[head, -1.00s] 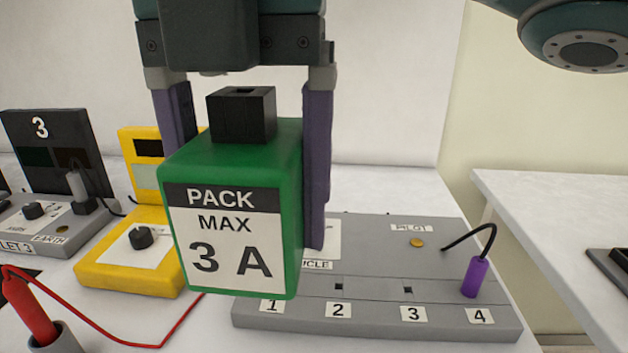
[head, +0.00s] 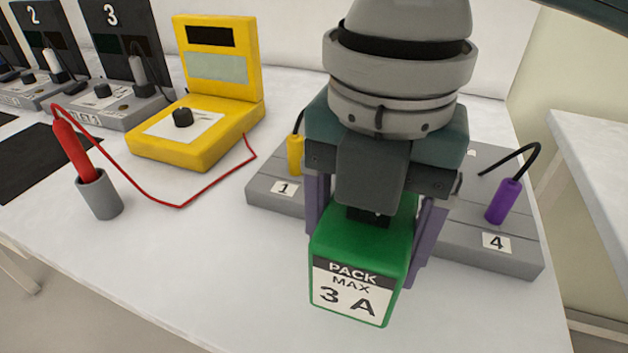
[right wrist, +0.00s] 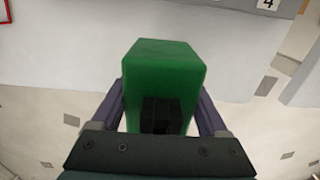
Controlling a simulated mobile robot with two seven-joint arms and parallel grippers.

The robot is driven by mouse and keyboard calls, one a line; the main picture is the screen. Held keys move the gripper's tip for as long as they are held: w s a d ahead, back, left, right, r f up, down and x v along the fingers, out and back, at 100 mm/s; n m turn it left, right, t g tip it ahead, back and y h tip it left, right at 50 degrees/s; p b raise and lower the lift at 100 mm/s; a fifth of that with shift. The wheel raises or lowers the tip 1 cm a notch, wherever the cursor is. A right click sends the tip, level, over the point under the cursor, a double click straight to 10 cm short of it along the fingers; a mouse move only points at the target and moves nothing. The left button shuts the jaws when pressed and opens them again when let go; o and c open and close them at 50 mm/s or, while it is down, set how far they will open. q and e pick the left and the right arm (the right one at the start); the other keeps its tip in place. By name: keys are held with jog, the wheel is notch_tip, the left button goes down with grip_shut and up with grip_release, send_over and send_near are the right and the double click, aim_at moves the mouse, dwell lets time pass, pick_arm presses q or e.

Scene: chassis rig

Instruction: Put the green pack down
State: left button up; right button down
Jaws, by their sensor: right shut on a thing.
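The green pack (head: 345,243) has a black block on top and a white label reading "PACK MAX 3 A". My right gripper (head: 365,250) is shut on it, one purple finger on each side. The pack hangs roughly upright in front of the grey numbered unit (head: 478,243) in the head view. In the right wrist view the pack (right wrist: 163,62) sits between the fingers of the gripper (right wrist: 162,98), overlapping the table's front edge. Its underside is hidden, and I cannot tell its height over the table. My left gripper is not in view.
The white table (head: 235,265) is clear left of the pack. A yellow meter (head: 205,135) stands behind, with a red probe (head: 73,150) in a grey holder (head: 100,195) and a red lead. Yellow and purple plugs (head: 503,201) stand on the grey unit. Numbered outlet units line the back left.

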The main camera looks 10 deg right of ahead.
jog(key=shift+f+b, duration=0.5)
jog(key=shift+f, duration=2.15)
jog(key=shift+f, duration=0.15)
grip_release()
notch_tip(320, 180, up, 12)
jog(key=shift+r+p, duration=0.2)
jog(key=shift+p, duration=1.05)
